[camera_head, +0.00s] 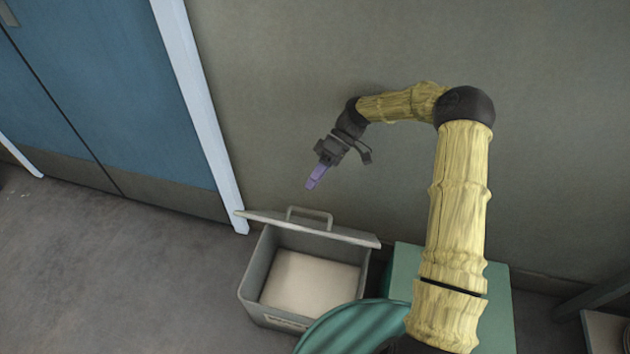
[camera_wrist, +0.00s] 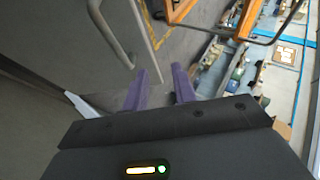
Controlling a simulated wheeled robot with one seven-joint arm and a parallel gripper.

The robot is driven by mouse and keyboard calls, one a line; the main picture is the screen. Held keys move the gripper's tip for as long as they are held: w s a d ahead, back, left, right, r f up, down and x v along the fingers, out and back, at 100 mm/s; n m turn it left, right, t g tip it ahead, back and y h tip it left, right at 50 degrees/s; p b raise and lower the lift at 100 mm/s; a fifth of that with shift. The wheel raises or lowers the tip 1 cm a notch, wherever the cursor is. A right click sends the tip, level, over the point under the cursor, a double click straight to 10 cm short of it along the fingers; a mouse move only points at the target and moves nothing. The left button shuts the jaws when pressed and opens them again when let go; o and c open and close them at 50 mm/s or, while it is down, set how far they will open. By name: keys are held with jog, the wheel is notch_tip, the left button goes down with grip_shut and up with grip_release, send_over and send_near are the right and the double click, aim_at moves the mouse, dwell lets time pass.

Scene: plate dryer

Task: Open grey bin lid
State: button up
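The grey bin (camera_head: 252,285) stands on the floor by the wall, and its pale inside shows. Its grey lid (camera_head: 350,236) is raised and tilted up at the back, towards the wall. The lid's bar handle (camera_head: 310,211) is on the side facing the wall. My gripper (camera_head: 309,187), with purple fingers, is in the air above the handle, apart from it and empty. In the wrist view my two fingertips (camera_wrist: 160,78) are spread with a clear gap. The handle (camera_wrist: 108,32) and lid (camera_wrist: 142,20) show there at upper left, outside the fingers.
A green box (camera_head: 497,310) stands right of the bin. A round teal lid-like thing (camera_head: 345,330) is in front of it. A blue door (camera_head: 130,100) with a pale frame (camera_head: 200,110) is at left. The floor (camera_head: 120,270) left of the bin is clear.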

jog(key=shift+s, duration=0.2)
grip_shut()
jog(key=s+d+r+m+t+h, duration=0.3)
jog(key=s+d+r+m+t, duration=0.2)
jog(key=s+d+m, duration=0.1)
jog(key=s+d+r+m+t+h, duration=0.4)
jog(key=s+d, duration=0.4)
jog(key=s, duration=0.2)
jog(key=m+t, duration=0.1)
jog(key=m, duration=0.1)
jog(key=shift+s+d+r+m+t+h, duration=0.2)
jog(key=shift+d+r+m+t+h, duration=0.1)
jog(key=shift+d+r+m, duration=0.1)
